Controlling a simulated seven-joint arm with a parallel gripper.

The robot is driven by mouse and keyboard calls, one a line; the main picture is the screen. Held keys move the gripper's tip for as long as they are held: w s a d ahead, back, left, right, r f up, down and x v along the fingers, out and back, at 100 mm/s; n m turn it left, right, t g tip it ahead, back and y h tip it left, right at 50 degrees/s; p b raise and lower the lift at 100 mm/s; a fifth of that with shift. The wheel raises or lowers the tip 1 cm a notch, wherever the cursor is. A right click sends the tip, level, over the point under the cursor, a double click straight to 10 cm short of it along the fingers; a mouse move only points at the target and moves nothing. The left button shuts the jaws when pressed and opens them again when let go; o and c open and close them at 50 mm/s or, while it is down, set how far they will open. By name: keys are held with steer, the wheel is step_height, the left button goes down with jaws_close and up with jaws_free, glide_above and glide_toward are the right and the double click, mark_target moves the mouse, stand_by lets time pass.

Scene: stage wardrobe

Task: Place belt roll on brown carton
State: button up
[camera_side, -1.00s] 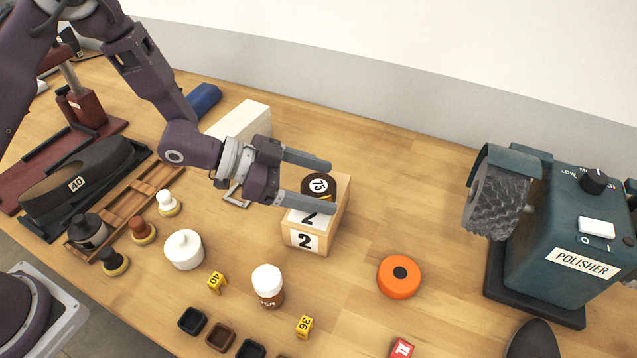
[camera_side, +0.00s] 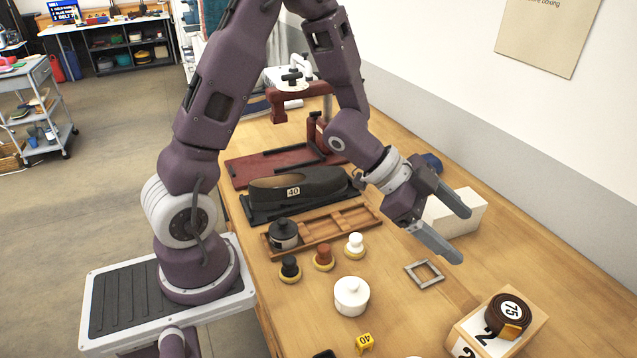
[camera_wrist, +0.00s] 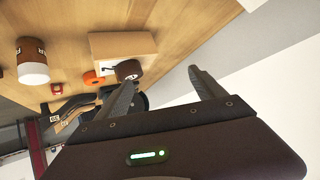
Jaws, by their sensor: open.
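The wrist view also shows the roll (camera_wrist: 128,70) and the box (camera_wrist: 118,42). No other carton is clear in view, and I cannot tell if this box is the brown carton. My gripper (camera_side: 465,235) is open and empty, above the bench, up and left of the roll in the side view. In the wrist view its fingertips (camera_wrist: 193,80) are apart from the roll.
A white box (camera_side: 455,216) stands behind my gripper. A grey square frame (camera_side: 425,273), white round pot (camera_side: 351,296), small knobbed pieces and a wooden tray (camera_side: 325,232) lie nearby.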

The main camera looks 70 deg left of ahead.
steer(key=s+a+r+n+y, duration=0.7)
steer(key=s+a+r+y, duration=0.2)
steer(key=a+r, duration=0.3)
steer(key=s+d+n+g+h, duration=0.1)
steer(key=s+d+n, duration=0.3)
steer(key=s, duration=1.2)
steer(key=shift+r+g+h, duration=0.2)
steer(key=shift+g+h, duration=0.1)
steer(key=shift+g, duration=0.3)
steer(key=shift+o, duration=0.2)
steer(key=shift+d, duration=0.1)
steer(key=o, duration=0.4)
steer(key=shift+w, duration=0.1)
